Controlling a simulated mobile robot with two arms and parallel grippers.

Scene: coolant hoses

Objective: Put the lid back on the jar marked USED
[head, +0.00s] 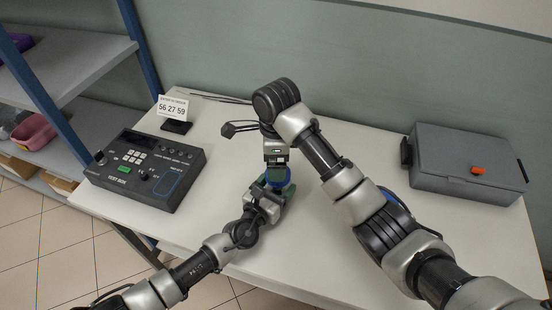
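A small blue round part (278,176), which looks like a lid, shows between my two grippers near the middle of the table. Green surfaces (289,192) show just below it and look like part of a jar; no USED marking can be read. My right gripper (277,168) points down from above, right over the blue part. My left gripper (266,192) reaches in from the front left, at the green surfaces. The grippers hide most of the jar and each other's fingertips, so contact and finger opening cannot be made out.
A dark test box (146,170) and a small sign reading 56 27 59 (173,107) stand on the table's left. A grey case (465,165) with an orange latch stands at the right. Shelves (75,62) are at the left.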

